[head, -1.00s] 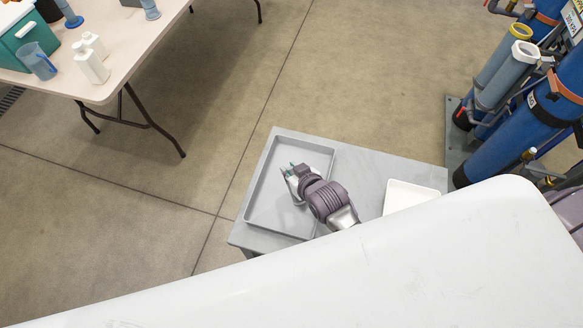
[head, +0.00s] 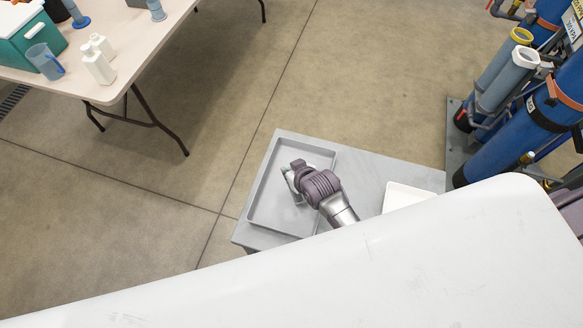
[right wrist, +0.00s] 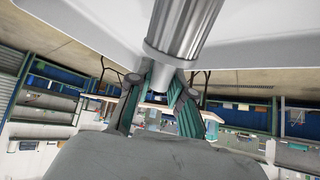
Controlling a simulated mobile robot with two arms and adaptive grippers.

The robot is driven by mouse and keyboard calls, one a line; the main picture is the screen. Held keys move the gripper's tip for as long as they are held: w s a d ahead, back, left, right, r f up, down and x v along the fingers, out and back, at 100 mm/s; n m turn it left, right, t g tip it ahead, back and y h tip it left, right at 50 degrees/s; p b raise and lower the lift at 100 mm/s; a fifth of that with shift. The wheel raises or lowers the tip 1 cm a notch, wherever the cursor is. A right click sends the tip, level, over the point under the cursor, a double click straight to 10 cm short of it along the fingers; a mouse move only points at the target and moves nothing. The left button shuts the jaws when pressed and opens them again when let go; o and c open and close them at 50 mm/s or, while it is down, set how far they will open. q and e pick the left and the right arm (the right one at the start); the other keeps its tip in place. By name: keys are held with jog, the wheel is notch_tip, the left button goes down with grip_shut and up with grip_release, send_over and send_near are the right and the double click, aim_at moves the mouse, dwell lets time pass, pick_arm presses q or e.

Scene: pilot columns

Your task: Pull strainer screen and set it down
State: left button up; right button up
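My right gripper (head: 291,180) points down over the grey tray (head: 262,222) on a grey table; its wrist hides most of it in the head view. In the right wrist view, a shiny metal cylinder, which I take for the strainer screen (right wrist: 186,28), extends from the top edge to a collar and a narrower end. The right gripper's teal-padded fingers (right wrist: 163,98) close in on both sides of that narrow end. I cannot tell whether the cylinder touches the tray. My left gripper is out of view.
A small white tray (head: 402,195) sits right of the grey tray. A broad white surface (head: 400,270) fills the bottom foreground. Blue cylinders (head: 510,135) stand at right. A beige table (head: 125,55) with bottles is at upper left. The grey tray's visible floor is clear.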

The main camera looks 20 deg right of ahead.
jog(key=shift+w+a+f+g+p, duration=0.1)
jog(key=shift+w+f+g+p, duration=0.05)
jog(key=shift+w+g+p, duration=0.15)
jog(key=shift+f, duration=0.15)
dwell(0.5)
jog(key=shift+b+x, duration=0.9)
jog(key=shift+x, duration=0.25)
jog(key=shift+w, duration=0.15)
jog(key=shift+w, duration=0.1)
jog(key=shift+w+f+g+p, duration=0.2)
jog(key=shift+g+p, duration=0.4)
jog(key=shift+w+a+f+g, duration=0.1)
jog(key=shift+w+f+g, duration=0.2)
jog(key=shift+g, duration=0.1)
jog(key=shift+w+f+g+h+p, duration=0.15)
jog(key=shift+f+g+h+p, duration=0.15)
jog(key=shift+f+g+p, duration=0.15)
